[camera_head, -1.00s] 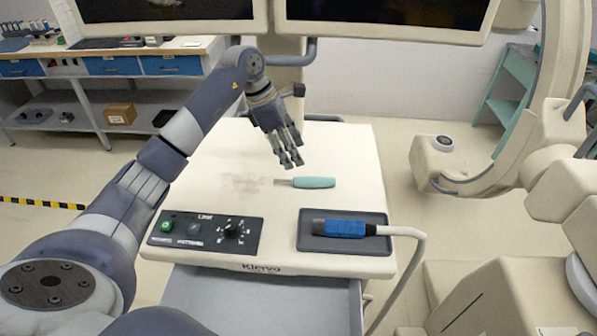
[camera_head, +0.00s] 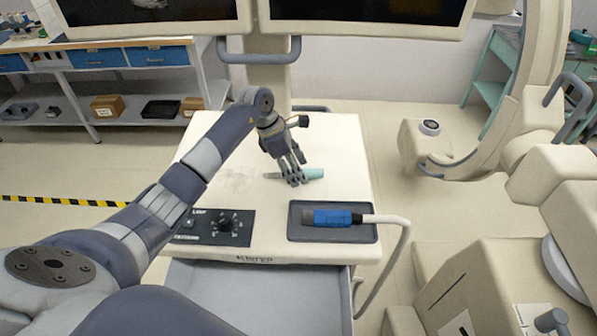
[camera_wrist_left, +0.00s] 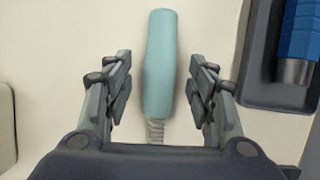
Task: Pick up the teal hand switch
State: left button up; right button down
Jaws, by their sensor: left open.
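The teal hand switch (camera_head: 313,174) lies on the cream cart top, partly hidden behind my left gripper in the head view. In the left wrist view the teal hand switch (camera_wrist_left: 160,62) lies lengthwise between the two fingers, its ribbed grey end toward the palm. My left gripper (camera_head: 293,180) is over it with the fingers pointing down. In the left wrist view the left gripper (camera_wrist_left: 160,85) is open, with a gap between each finger and the switch. My right gripper is not in view.
A blue-handled device (camera_head: 337,217) with a pale cable rests in a dark tray (camera_head: 298,232) at the cart's front right. A control panel (camera_head: 240,238) with a knob is at the front left. Monitors (camera_head: 365,12) stand behind the cart top (camera_head: 345,145).

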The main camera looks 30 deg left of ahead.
pick_arm(q)
jog(key=c, duration=1.2)
jog(key=shift+o, duration=0.2)
